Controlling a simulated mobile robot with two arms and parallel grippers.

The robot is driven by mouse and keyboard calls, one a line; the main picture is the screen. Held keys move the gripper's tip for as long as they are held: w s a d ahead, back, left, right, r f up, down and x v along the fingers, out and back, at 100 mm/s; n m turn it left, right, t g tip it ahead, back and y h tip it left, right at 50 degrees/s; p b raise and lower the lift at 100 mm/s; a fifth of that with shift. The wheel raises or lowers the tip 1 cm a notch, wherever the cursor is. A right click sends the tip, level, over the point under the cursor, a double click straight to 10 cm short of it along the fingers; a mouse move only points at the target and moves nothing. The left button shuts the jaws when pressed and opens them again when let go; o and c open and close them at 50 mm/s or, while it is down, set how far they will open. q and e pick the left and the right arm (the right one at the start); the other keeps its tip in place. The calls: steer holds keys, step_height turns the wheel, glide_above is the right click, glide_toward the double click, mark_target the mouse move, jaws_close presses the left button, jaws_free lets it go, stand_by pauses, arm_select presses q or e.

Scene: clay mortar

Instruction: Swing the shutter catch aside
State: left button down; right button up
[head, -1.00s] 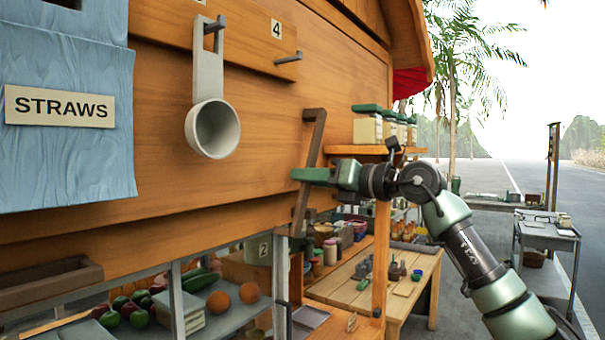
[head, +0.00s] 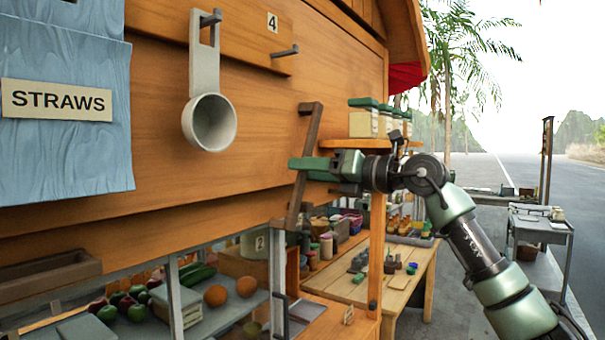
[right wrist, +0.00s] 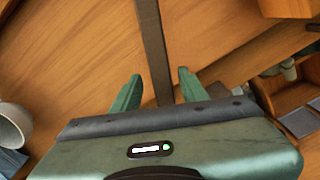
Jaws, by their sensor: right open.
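The shutter catch is a dark brown bar with a bent top end (head: 309,130), standing slightly tilted against the orange wooden wall. My right gripper (head: 298,164) reaches in from the right at about the bar's mid-height. In the right wrist view, the catch (right wrist: 152,40) runs down between the two green fingers of the open right gripper (right wrist: 160,76). The fingers stand on either side of the bar with gaps visible. The bar's part behind the palm is hidden in that view. My left gripper is not in view.
A light grey scoop (head: 208,110) hangs from a peg left of the catch, and another peg (head: 284,51) sticks out nearby. A shelf with green-lidded jars (head: 363,122) is just right of the catch. Below are fruit and a wooden table (head: 400,290).

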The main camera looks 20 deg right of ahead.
steer(key=b+v, duration=0.2)
steer(key=v, duration=0.4)
steer(key=shift+s, duration=0.2)
steer(key=shift+d, duration=0.1)
